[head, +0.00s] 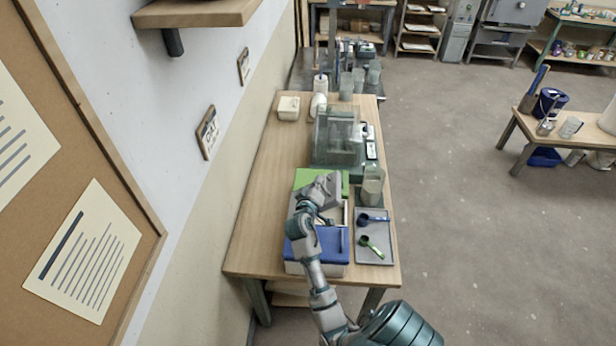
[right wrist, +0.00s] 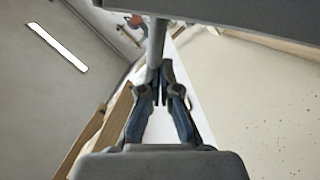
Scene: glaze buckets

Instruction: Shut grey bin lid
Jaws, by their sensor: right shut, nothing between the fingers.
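The grey bin lid (head: 332,192) is raised at a tilt over the middle bin of a row on the bench. The grey bin's white rim (head: 345,213) shows beside my arm, but most of the bin is hidden. My right gripper (head: 322,183) is at the grey lid, shut and empty. Whether it touches the lid is not clear. In the right wrist view the shut fingers (right wrist: 159,92) are close to a grey rod, and a dark grey panel (right wrist: 235,14), probably the lid, spans the top. My left gripper is not in view.
The green-lidded bin (head: 303,177) lies just behind and the blue-lidded bin (head: 329,247) just in front. A grey tray (head: 374,253) with blue and green scoops and a clear jar (head: 371,186) stand to the right. A clear box (head: 337,138) stands farther back.

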